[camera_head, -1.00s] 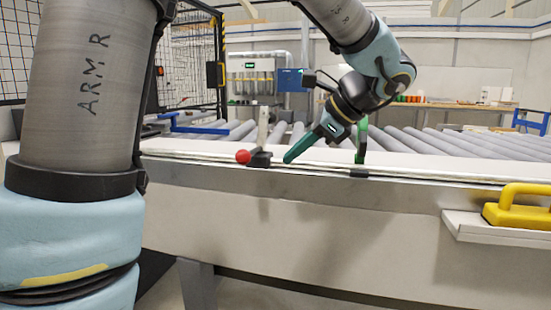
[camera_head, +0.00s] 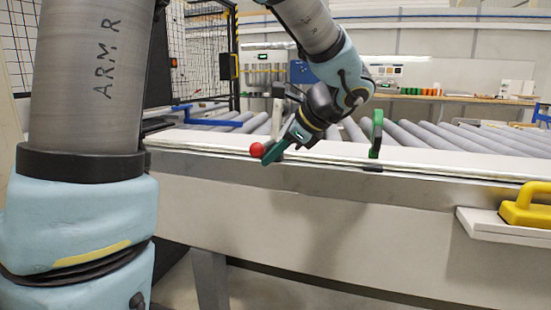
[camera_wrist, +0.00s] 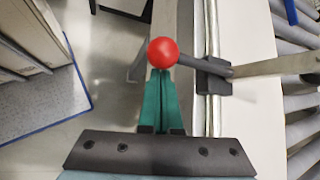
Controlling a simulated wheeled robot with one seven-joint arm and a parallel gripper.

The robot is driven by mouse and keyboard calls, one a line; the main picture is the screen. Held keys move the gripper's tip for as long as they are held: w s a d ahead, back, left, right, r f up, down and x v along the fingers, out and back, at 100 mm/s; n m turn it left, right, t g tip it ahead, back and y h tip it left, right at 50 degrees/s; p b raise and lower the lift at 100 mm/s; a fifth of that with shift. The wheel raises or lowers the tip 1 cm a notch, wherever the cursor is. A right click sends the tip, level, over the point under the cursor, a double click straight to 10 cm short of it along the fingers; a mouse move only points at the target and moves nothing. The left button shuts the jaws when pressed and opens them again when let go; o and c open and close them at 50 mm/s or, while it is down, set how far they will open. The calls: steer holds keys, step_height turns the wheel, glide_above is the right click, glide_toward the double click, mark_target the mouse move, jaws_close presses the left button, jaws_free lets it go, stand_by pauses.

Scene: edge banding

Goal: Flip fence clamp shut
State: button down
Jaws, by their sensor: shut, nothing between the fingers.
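The fence clamp shows a red ball knob (camera_head: 257,150) at the left of the rail in the head view. In the wrist view the red ball (camera_wrist: 162,52) sits on a dark lever reaching left from a black base (camera_wrist: 213,78), and a grey metal bar (camera_wrist: 275,65) runs right from it. My gripper (camera_head: 267,160) has its green fingers together and empty. In the head view my gripper hides most of the clamp's base.
A green upright piece (camera_head: 377,134) on a dark base stands on the rail to the right. A yellow handle (camera_head: 527,205) rests on a white ledge at far right. Grey rollers (camera_head: 445,140) lie behind the rail. The floor in front of the machine is open.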

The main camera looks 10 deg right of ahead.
steer(key=shift+r, duration=0.1)
steer(key=shift+r+g+p, duration=0.3)
steer(key=shift+p, duration=0.8)
steer(key=shift+r+m+p, duration=0.3)
steer(key=shift+r+p, duration=0.1)
steer(key=shift+p, duration=0.65)
steer(key=w+d+r+m+g+y+p, duration=0.1)
steer(key=w+r+p, duration=0.6)
steer(key=p, duration=1.5)
steer(key=shift+d+r+m+g+y+p, duration=0.4)
steer(key=shift+d+r+g+y, duration=0.2)
steer(key=shift+d+r+g, duration=0.75)
steer(key=shift+d+f, duration=0.1)
